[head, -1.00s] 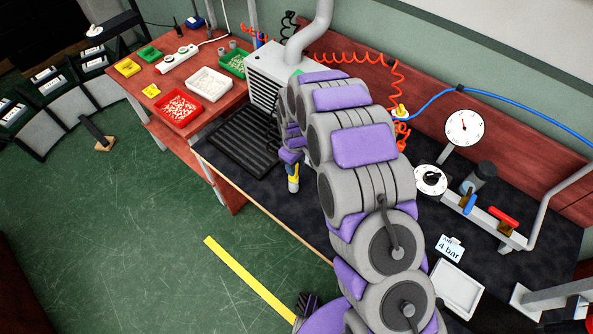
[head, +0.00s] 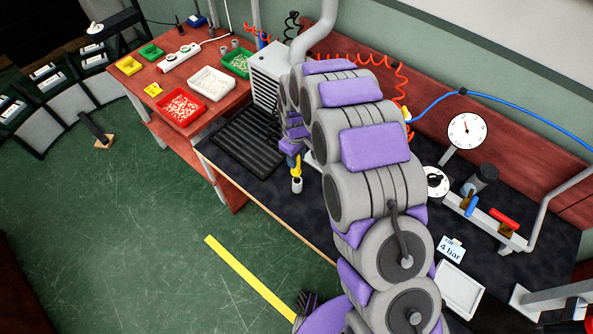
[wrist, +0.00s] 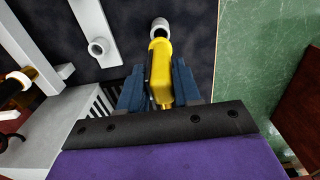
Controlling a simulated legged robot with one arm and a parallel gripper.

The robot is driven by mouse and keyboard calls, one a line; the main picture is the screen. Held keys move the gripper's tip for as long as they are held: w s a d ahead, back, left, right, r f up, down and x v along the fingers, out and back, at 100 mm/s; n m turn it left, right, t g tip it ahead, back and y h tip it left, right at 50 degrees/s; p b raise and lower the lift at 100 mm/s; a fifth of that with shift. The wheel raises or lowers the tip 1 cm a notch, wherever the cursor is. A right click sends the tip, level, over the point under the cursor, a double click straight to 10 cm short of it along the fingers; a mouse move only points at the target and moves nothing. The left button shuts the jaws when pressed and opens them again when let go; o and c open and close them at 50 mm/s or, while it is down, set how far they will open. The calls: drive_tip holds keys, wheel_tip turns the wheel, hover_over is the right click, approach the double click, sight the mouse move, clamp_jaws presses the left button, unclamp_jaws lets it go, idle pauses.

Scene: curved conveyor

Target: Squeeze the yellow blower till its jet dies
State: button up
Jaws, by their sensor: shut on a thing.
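The yellow blower (wrist: 160,58) sits between the two dark blue fingers of my gripper (wrist: 157,84) in the wrist view. The fingers are shut on its body, one on each side. Its pale ring-shaped end (wrist: 160,26) points away from my wrist. In the head view the blower (head: 296,167) shows small below my arm, with its pale end downward, near the front edge of the bench. My arm hides much of the gripper there. No air jet can be made out.
A black ribbed mat (head: 245,146) and a grey louvred box (head: 270,79) stand left of my arm. A round dial gauge (head: 467,131), a blue lever (head: 471,206) and a red lever (head: 503,218) are at the right. An orange coiled hose (head: 385,70) runs behind my arm.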

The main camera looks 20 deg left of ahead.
drive_tip(key=shift+d+r+p, duration=0.15)
drive_tip(key=shift+d+r, duration=0.1)
drive_tip(key=shift+r, duration=0.45)
drive_tip(key=shift+d+r+p, duration=0.15)
drive_tip(key=shift+d+r, duration=0.1)
drive_tip(key=shift+r, duration=0.4)
drive_tip(key=shift+a+r, duration=0.15)
drive_tip(key=shift+r, duration=0.3)
drive_tip(key=shift+a, duration=0.2)
